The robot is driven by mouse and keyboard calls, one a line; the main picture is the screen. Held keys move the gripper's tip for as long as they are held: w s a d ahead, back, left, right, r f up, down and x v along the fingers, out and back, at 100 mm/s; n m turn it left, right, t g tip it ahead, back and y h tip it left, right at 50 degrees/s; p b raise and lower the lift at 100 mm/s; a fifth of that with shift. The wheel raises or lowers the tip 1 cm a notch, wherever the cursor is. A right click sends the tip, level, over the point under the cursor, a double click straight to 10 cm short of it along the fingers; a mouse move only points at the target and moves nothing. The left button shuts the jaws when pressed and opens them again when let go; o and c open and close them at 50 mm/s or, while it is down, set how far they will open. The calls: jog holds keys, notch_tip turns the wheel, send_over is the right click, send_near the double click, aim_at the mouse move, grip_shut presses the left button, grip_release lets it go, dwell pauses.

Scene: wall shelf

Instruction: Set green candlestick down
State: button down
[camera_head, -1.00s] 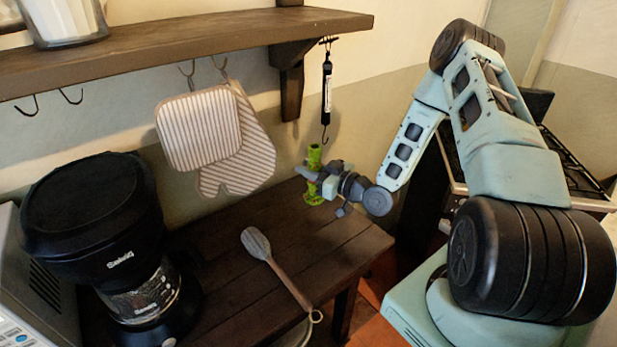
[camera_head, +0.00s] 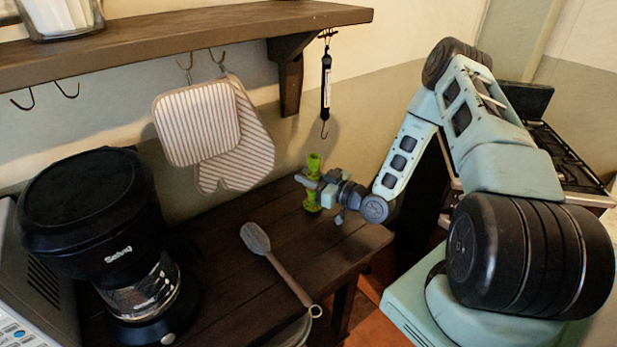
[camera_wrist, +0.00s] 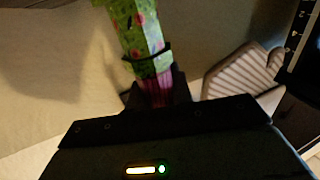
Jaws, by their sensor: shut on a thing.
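The green candlestick (camera_head: 313,164) stands about upright at the back right of the dark wooden table (camera_head: 345,243), near the wall. My gripper (camera_head: 316,184) is shut around its middle, coming in from the right. The candlestick's foot is at or just above the table top; I cannot tell whether it touches. In the wrist view the candlestick (camera_wrist: 140,35) is green with red spots and is held between the dark fingers (camera_wrist: 155,88). Its lower part is hidden there.
A wooden spatula (camera_head: 278,265) lies on the table in front. A black coffee maker (camera_head: 90,225) stands at the left. Striped oven mitts (camera_head: 235,150) and a hanging scale (camera_head: 326,85) hang under the shelf (camera_head: 190,38). The table around the candlestick is clear.

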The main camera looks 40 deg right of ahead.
jog(key=c, duration=1.2)
grip_release()
jog(key=shift+c, duration=0.2)
jog(key=shift+r, duration=0.1)
